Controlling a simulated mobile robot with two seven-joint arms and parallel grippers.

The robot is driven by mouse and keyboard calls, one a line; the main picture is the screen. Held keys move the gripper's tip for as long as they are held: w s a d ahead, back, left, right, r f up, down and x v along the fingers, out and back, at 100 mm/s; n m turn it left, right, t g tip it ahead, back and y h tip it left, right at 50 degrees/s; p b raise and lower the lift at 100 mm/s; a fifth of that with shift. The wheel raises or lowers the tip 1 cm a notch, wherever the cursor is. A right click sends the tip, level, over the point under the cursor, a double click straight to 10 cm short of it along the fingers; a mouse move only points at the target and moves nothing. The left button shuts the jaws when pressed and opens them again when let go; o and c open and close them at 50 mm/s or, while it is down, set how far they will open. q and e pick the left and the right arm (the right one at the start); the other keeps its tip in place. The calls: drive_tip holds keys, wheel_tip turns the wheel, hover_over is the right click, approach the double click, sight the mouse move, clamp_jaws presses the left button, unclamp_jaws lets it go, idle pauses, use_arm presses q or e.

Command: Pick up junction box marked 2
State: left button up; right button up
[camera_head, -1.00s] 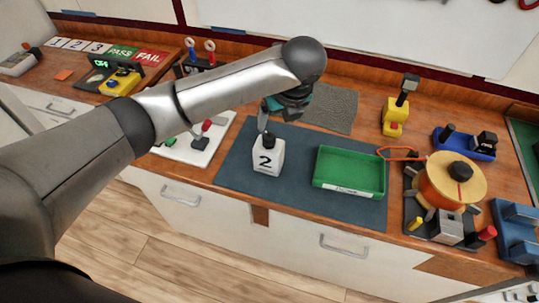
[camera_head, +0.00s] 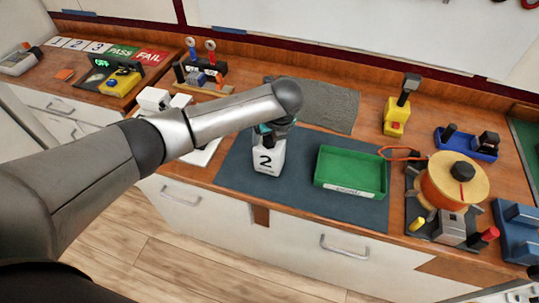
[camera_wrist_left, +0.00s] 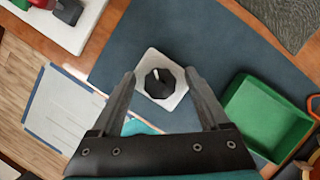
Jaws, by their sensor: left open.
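The white junction box marked 2 (camera_head: 266,161) stands upright on the dark blue-grey mat (camera_head: 234,172) in the head view. Its black knob (camera_wrist_left: 160,83) and white top show in the left wrist view, ahead of and between the fingers. My left gripper (camera_wrist_left: 159,82) is open, with one finger on each side of the knob. I cannot tell whether either finger touches the box. In the head view my left forearm hangs over the box and hides its top and most of the gripper. My right gripper is not in view.
A green tray (camera_head: 352,190) lies on the mat to the right of the box. Further right is an orange spool (camera_head: 455,181), with a yellow device (camera_head: 397,110) behind. A grey textured pad (camera_head: 325,106) lies behind the mat. The mat's front part is bare.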

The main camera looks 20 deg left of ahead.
use_arm(q)
clamp_jaws()
idle(0.6)
drive_tip(key=shift+a+r, duration=0.1)
idle(0.7)
